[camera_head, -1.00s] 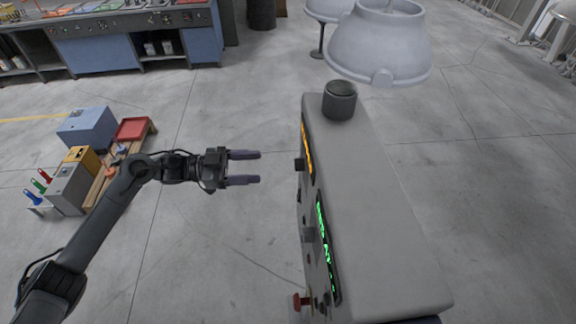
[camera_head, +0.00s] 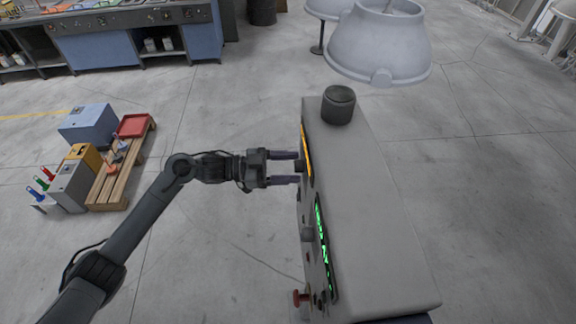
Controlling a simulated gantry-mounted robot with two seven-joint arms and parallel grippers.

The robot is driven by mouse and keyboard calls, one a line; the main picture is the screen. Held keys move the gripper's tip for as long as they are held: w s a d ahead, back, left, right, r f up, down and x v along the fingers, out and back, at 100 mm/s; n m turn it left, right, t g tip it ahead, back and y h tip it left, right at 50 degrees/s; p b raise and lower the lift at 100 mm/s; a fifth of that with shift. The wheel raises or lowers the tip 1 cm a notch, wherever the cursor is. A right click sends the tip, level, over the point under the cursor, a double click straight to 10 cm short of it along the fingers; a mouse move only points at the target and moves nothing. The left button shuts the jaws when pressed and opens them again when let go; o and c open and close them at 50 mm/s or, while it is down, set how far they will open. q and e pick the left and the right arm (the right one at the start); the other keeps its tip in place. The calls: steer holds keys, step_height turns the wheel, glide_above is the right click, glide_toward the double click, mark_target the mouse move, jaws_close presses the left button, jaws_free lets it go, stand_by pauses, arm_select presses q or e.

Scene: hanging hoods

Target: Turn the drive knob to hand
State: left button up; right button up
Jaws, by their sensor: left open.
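A tall grey control cabinet (camera_head: 375,220) stands right of centre, its control face turned left and seen at a steep angle. A small dark knob (camera_head: 300,166) sticks out of that face beside the orange display (camera_head: 307,152). Another dark knob (camera_head: 307,234) is lower, near the green display (camera_head: 322,240). I cannot read labels, so which is the drive knob and where it points cannot be told. My left gripper (camera_head: 297,167) is open, its fingertips at the upper knob, one on each side of it in this view; contact cannot be told. My right gripper is not in view.
A red button (camera_head: 301,298) sticks out low on the cabinet face. A dark cylinder (camera_head: 338,104) tops the cabinet, with a white hood (camera_head: 378,48) behind. A wooden pallet (camera_head: 122,176) with boxes is at left. Floor between is clear.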

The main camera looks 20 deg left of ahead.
arm_select(q)
steer(key=shift+c, duration=0.2)
steer(key=c, duration=1)
steer(key=shift+f, duration=0.1)
steer(key=shift+s+r+m+t+y+b, duration=0.15)
steer(key=shift+m+t+b, duration=0.1)
steer(key=shift+m+b, duration=5.25)
steer(key=shift+r+m+t+y+b, duration=0.1)
steer(key=shift+m+t+b, duration=0.2)
steer(key=shift+m+b, duration=5.15)
steer(key=shift+s+r+m+t+y+b, duration=0.15)
steer(key=shift+m+t+b, duration=0.1)
steer(key=shift+m+b, duration=5.25)
steer(key=shift+w+f+m+p, duration=0.1)
steer(key=shift+m+p, duration=0.75)
steer(key=shift+m, duration=0.2)
